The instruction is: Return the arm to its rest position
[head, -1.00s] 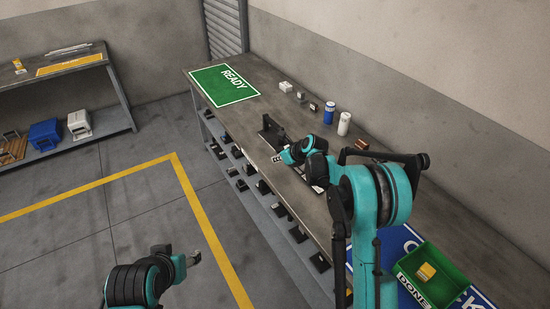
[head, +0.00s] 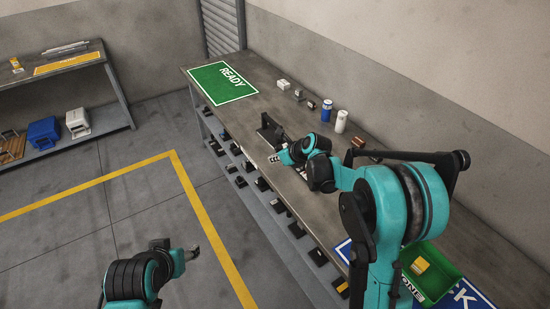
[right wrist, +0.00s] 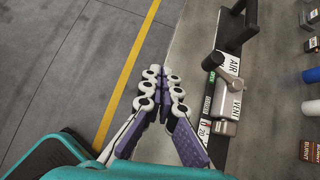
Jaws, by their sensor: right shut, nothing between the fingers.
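My right gripper (head: 274,158) is over the front edge of the long grey workbench (head: 215,118) in the head view. In the right wrist view its purple and white fingers (right wrist: 163,88) are together, with nothing between them. My teal right arm reaches over the bench from the lower right and hides part of it. My left gripper (head: 191,253) hangs over the floor at lower left, away from the bench; its jaws are too small to read.
A dark stand (head: 270,128) and a grey valve-like part (right wrist: 226,108) are on the bench. A green bin (head: 446,275) sits at the right end, partly behind my arm. Blue (head: 327,111) and white (head: 341,121) cylinders stand at the back. The green READY mat (head: 222,82) is clear.

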